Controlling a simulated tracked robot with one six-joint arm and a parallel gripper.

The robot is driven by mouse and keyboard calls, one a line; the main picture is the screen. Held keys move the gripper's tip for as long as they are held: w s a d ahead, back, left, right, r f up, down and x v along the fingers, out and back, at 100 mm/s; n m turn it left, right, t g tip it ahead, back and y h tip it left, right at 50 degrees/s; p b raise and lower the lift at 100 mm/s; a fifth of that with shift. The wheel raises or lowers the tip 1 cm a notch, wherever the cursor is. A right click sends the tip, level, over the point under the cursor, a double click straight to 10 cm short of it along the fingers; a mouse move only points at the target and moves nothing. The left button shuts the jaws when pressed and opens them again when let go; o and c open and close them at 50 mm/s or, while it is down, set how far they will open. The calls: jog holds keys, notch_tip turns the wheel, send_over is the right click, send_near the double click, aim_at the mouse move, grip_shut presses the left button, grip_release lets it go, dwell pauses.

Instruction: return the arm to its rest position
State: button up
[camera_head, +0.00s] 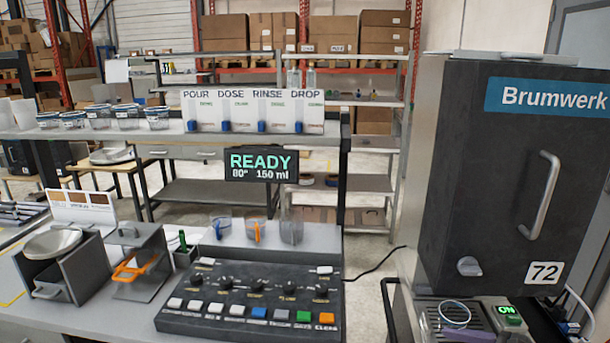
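My arm and my gripper do not show in the head camera view. The dark control panel (250,299) with rows of knobs and coloured buttons sits at the front middle of the bench. Three clear cups (256,230) stand on the grey ledge behind it. A dark display (261,164) above them reads READY, 80° and 150 ml. Four white dispensers (236,113) labelled POUR, DOSE, RINSE and DROP stand in a row on the shelf above.
A tall dark Brumwerk cabinet (490,190) with a handle fills the right side. A small unit (508,315) lit ON is below it. A grey stand with an orange part (134,268) and a metal bowl (53,243) are at left. Racks of boxes (358,48) stand behind.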

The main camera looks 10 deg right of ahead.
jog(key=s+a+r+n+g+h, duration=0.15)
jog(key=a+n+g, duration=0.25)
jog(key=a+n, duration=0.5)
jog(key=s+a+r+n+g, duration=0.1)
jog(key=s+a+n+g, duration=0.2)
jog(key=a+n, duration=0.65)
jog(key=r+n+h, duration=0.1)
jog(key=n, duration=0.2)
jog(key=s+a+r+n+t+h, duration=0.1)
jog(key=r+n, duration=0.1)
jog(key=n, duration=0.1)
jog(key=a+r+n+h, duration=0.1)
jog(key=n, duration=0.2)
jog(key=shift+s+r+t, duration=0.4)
